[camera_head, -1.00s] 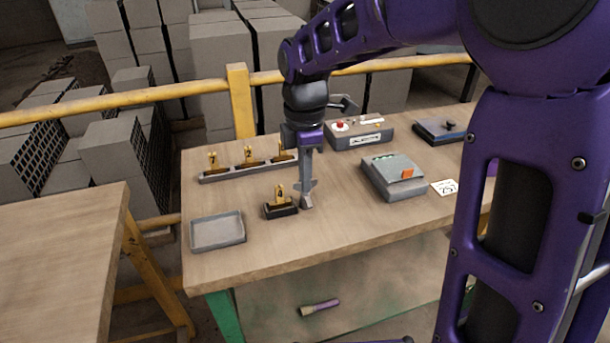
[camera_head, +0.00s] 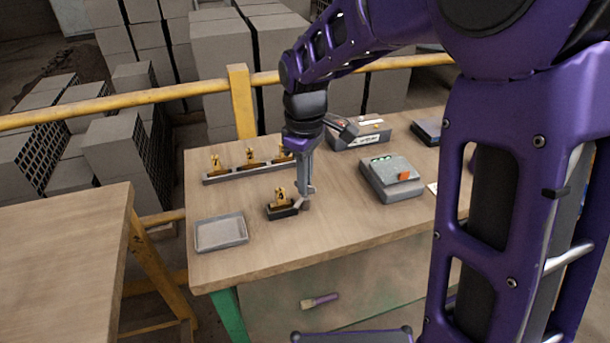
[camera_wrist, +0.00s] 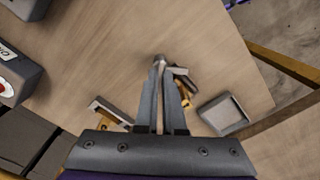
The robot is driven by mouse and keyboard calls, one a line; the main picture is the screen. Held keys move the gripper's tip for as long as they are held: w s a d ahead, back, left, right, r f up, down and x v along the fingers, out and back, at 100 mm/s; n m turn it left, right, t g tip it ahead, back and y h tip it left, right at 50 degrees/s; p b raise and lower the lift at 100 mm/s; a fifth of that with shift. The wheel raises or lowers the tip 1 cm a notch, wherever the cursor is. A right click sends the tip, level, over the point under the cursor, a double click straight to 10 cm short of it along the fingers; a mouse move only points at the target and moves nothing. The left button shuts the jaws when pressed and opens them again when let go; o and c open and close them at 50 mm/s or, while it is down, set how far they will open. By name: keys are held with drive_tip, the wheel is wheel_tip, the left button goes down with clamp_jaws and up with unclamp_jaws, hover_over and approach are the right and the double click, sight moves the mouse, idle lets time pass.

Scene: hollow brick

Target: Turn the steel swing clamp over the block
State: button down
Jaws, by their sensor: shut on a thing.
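My gripper (camera_head: 305,190) points down at the right end of a small dark block (camera_head: 282,212) that carries a brass-coloured fitting (camera_head: 280,197). It is shut on the steel swing clamp (camera_head: 304,204), a small grey piece low beside the block. In the wrist view my fingers (camera_wrist: 160,66) are close together around a slim steel part. A grey bar, seemingly the clamp's arm, shows just right of the tips, by the brass fitting (camera_wrist: 186,98). My fingers hide part of the clamp and block. I cannot tell how far the arm reaches over the block.
A grey tray (camera_head: 221,245) lies to the left. A rail with several brass fittings (camera_head: 216,177) is behind. A grey box with an orange part (camera_head: 392,187) and a control box with buttons (camera_head: 350,140) stand right and behind. The front tabletop is clear.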

drive_tip(key=m, duration=0.4)
drive_tip(key=shift+m+p, duration=0.3)
drive_tip(key=shift+p, duration=0.05)
drive_tip(key=shift+m, duration=1.8)
drive_tip(key=c, duration=1)
unclamp_jaws()
wheel_tip(320, 180, up, 18)
drive_tip(key=p, duration=0.3)
drive_tip(key=shift+f, duration=0.25)
